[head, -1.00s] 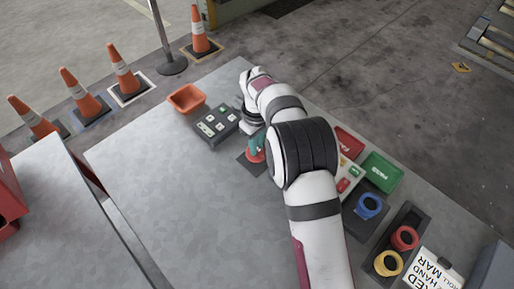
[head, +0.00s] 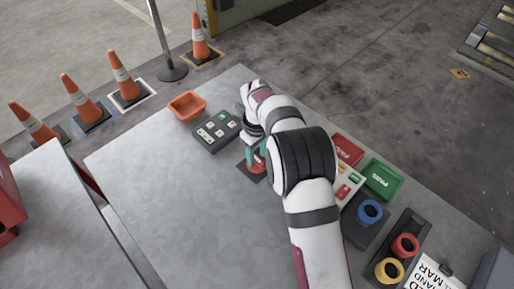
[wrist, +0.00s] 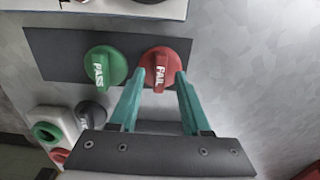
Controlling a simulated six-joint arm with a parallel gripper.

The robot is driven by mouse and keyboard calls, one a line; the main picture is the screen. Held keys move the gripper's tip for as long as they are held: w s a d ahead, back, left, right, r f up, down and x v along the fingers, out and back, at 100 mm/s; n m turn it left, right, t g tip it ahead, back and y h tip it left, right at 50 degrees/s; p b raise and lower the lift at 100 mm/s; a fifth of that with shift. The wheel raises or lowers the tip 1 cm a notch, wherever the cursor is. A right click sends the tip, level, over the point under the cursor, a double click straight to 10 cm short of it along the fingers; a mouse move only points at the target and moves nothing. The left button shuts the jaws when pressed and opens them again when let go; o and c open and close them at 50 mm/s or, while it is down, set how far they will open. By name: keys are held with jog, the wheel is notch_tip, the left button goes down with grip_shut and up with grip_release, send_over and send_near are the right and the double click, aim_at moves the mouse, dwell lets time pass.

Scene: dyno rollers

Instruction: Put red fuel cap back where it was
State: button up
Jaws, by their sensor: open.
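A round red cap with a raised grip bar marked FAIL (wrist: 165,64) sits on a dark plate (wrist: 60,50) in the wrist view, beside a green one marked PASS (wrist: 104,66). My gripper (wrist: 161,76) is open, its teal fingertips at either side of the red cap's near edge. I cannot tell whether they touch it. In the head view my gripper (head: 257,166) points down at the same red cap (head: 260,161), and my arm hides the green one. Two ring-shaped pieces, red (head: 405,244) and blue (head: 369,211), stand at the right.
A yellow ring (head: 389,269) shares the red ring's dark holder. Red (head: 346,150) and green (head: 381,180) trays lie behind my arm. A keypad (head: 216,131) and orange bin (head: 187,106) stand left of my gripper. The table's left middle (head: 190,200) is clear.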

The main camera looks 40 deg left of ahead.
aim_at(257, 159)
notch_tip(257, 159, up, 12)
jog(key=f, duration=0.1)
jog(key=w+d+r+m, duration=0.1)
jog(key=d+r+m, duration=0.4)
jog(key=d, duration=0.6)
jog(key=w+d+r+m, duration=0.1)
jog(key=d+r+m, duration=0.35)
jog(key=d, duration=0.55)
jog(key=s+d+r+m+y, duration=0.1)
jog(key=s+d+m, duration=0.75)
jog(key=d, duration=0.65)
jog(key=s+d+f+m, duration=0.1)
jog(key=s+d+m, duration=0.1)
jog(key=s, duration=0.2)
jog(key=s+d+f+m, duration=0.1)
jog(key=s+f+m, duration=0.1)
jog(key=s, duration=0.3)
jog(key=shift+s+d+f+m+y, duration=0.3)
jog(key=shift+d+m+y, duration=0.1)
jog(key=shift+m, duration=0.4)
